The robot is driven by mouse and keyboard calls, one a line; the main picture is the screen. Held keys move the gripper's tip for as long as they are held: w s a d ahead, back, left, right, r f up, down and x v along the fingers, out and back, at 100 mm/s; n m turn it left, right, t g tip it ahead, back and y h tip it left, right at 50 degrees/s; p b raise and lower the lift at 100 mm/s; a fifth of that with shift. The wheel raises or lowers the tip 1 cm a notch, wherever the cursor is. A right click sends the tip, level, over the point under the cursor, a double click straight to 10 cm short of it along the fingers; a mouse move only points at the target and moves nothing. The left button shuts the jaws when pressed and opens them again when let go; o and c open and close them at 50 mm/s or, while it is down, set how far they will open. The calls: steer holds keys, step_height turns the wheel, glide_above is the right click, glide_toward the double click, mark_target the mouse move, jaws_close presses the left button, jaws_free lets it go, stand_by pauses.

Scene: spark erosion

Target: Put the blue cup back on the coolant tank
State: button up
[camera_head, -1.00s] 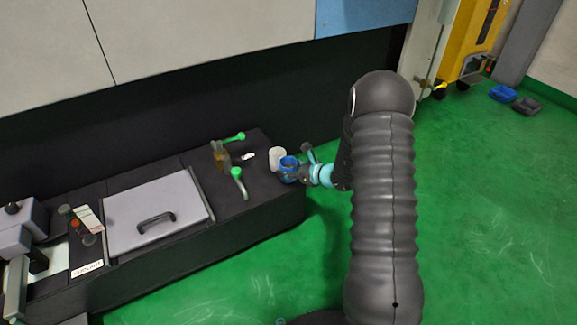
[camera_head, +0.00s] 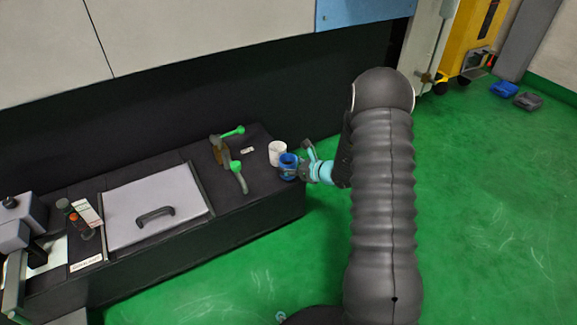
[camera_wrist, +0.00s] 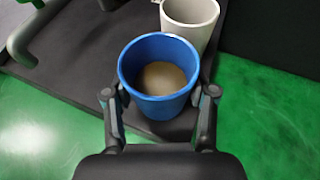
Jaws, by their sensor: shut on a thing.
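The blue cup (camera_head: 288,167) is at the right end of the dark coolant tank (camera_head: 240,207). In the wrist view the blue cup (camera_wrist: 158,76) is upright, with brownish contents inside. My gripper (camera_head: 304,170) is shut on it, with a finger on each side of the cup in the wrist view (camera_wrist: 158,100). The cup is over the tank top near its edge; I cannot tell whether its base touches the surface. A white cup (camera_head: 277,152) stands on the tank just behind it and also shows in the wrist view (camera_wrist: 190,22).
Green-handled valves (camera_head: 231,160) stand on the tank left of the cups. A grey lid with a handle (camera_head: 155,212) lies further left. The green floor (camera_head: 470,200) is open to the right. Blue and grey trays (camera_head: 504,89) lie at the far right.

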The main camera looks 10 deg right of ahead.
steer(key=shift+f, duration=0.25)
steer(key=o, duration=1.4)
steer(key=v, duration=1.2)
